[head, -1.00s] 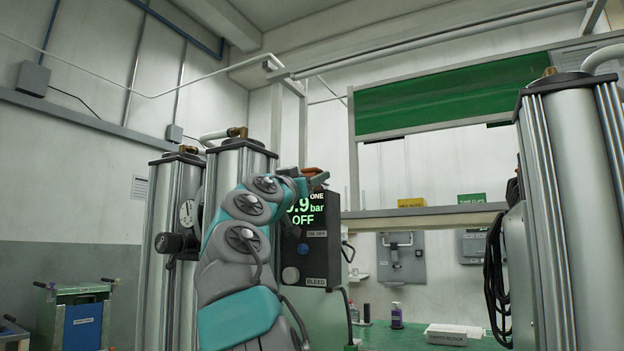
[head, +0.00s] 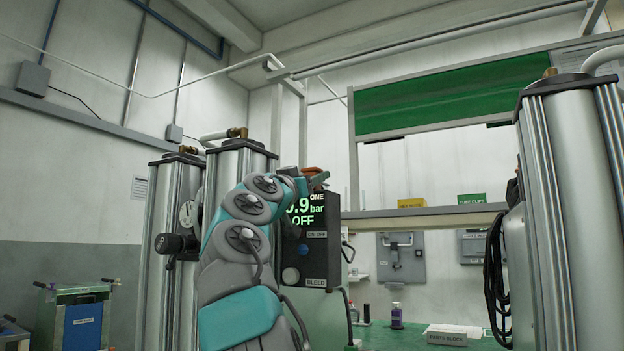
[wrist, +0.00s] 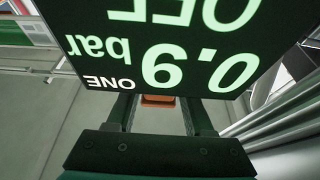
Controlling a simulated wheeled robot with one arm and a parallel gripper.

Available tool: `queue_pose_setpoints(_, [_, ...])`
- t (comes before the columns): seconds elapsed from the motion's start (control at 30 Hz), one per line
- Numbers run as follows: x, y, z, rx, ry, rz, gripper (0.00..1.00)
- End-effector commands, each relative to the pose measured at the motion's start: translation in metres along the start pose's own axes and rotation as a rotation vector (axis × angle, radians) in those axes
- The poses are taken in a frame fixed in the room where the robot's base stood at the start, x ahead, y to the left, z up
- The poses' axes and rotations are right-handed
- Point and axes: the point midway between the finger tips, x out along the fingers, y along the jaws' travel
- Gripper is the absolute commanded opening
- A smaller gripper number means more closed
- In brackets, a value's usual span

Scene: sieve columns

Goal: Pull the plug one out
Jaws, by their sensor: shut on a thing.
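The black control box (head: 319,232) stands in the head view beside the metal columns, with a lit screen reading ONE, 0.9 bar, OFF. The screen (wrist: 165,45) also fills the top of the wrist view, upside down. My gripper (wrist: 160,104) reaches in at the top of this box, its two dark fingers on either side of an orange piece (wrist: 158,99). The gripper is shut on this piece, which I take to be plug one. In the head view the orange piece (head: 312,170) shows just above the box. Whether it is still seated is hidden.
Tall metal columns stand behind my arm (head: 238,185) and close at the right (head: 570,210). A blue knob and a BLEED label are on the box's front. A green bench (head: 400,338) with small bottles and a white block lies below right.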

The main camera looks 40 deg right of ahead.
Motion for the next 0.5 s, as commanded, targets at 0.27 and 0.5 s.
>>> queue_pose_setpoints(0.27, [0.013,-0.001,-0.029,0.000,-0.002,-0.001,0.00])
queue_pose_setpoints(0.5, [0.012,0.000,-0.031,0.000,0.003,-0.001,0.00])
